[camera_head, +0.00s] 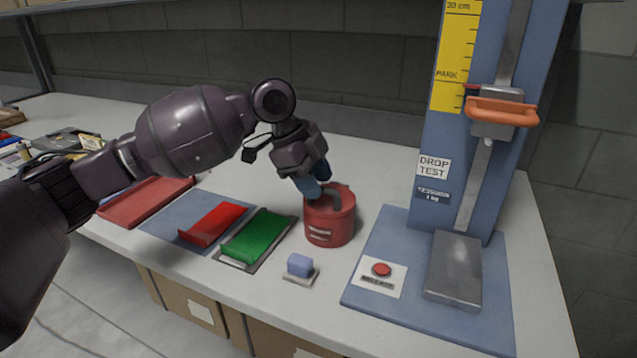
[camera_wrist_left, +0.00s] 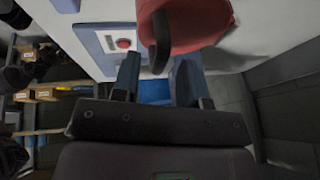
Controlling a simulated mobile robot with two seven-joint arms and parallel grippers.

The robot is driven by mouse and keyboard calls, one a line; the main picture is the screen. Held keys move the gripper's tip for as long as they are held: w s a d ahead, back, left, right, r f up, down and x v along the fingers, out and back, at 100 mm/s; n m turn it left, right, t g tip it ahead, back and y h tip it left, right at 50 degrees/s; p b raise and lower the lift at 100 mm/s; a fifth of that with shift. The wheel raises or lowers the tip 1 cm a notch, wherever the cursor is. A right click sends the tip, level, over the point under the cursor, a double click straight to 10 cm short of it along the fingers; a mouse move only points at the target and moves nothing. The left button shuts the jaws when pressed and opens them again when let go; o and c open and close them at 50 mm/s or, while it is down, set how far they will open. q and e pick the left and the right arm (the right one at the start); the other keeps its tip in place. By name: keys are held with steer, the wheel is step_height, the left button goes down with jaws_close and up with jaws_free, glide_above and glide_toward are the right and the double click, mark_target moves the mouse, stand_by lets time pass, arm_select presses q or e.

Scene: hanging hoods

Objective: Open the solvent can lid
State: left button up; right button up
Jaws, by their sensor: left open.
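The red solvent can (camera_head: 328,228) stands upright on the white bench, right of the green block. A dark curved lever or handle shows at its top; whether the lid is shut I cannot tell, as my gripper covers part of it. My left gripper (camera_head: 316,186) is at the can's top, its blue fingers pointing down. In the left wrist view the red can (camera_wrist_left: 205,25) fills the top, and the dark handle (camera_wrist_left: 160,45) hangs just beyond my open, empty fingers (camera_wrist_left: 157,78). Contact is unclear. My right gripper is not in view.
A blue drop-test stand (camera_head: 425,175) with an orange handle (camera_head: 502,111), a red button (camera_head: 381,269) and a metal block (camera_head: 454,270) stands to the right. Red (camera_head: 212,224) and green (camera_head: 258,236) pieces and a small blue block (camera_head: 299,264) lie left of the can.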

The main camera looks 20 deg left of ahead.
arm_select(q)
steer(key=shift+d+f, duration=0.1)
steer(key=shift+f, duration=0.1)
steer(key=shift+c, duration=0.4)
jaws_close()
steer(key=shift+r, duration=0.1)
